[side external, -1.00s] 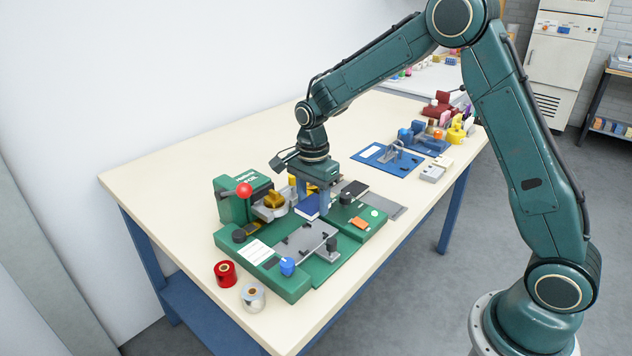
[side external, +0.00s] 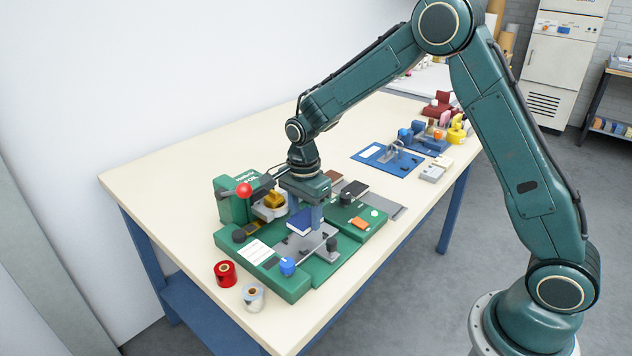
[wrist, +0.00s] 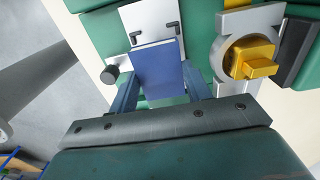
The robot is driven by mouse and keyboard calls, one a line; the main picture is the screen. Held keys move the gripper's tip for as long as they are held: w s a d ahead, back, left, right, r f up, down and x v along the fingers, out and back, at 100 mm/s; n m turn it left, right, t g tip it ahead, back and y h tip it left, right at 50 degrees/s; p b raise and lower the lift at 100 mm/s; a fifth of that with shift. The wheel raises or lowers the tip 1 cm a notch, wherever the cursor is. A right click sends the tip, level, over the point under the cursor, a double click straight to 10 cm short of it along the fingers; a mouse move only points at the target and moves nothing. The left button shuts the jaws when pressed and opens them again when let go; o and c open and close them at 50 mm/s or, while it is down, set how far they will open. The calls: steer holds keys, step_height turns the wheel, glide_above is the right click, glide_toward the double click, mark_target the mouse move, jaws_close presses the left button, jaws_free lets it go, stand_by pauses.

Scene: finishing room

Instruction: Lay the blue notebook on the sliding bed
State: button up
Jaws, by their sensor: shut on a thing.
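My gripper (side external: 306,212) is shut on the blue notebook (side external: 299,222), with a finger at each side of it. In the wrist view the notebook (wrist: 158,70) lies flat between the fingers, its far edge close to two black corner stops. The sliding bed (side external: 305,246) is the grey plate on the green press; its bare part (wrist: 148,14) also shows in the wrist view. The notebook is over the bed's rear part. I cannot tell whether it touches the bed. The gripper hides part of the notebook in the side view.
The green press head with a red ball lever (side external: 244,190) and a gold block (wrist: 250,60) stands close beside the notebook. A red roll (side external: 225,274) and a silver roll (side external: 253,298) stand at the table's front left.

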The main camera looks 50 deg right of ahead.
mark_target(305, 218)
steer(key=shift+f, duration=1.65)
steer(key=shift+f, duration=0.6)
stand_by(0.5)
steer(key=o, duration=0.6)
steer(key=shift+o, duration=0.2)
steer(key=shift+r, duration=5.5)
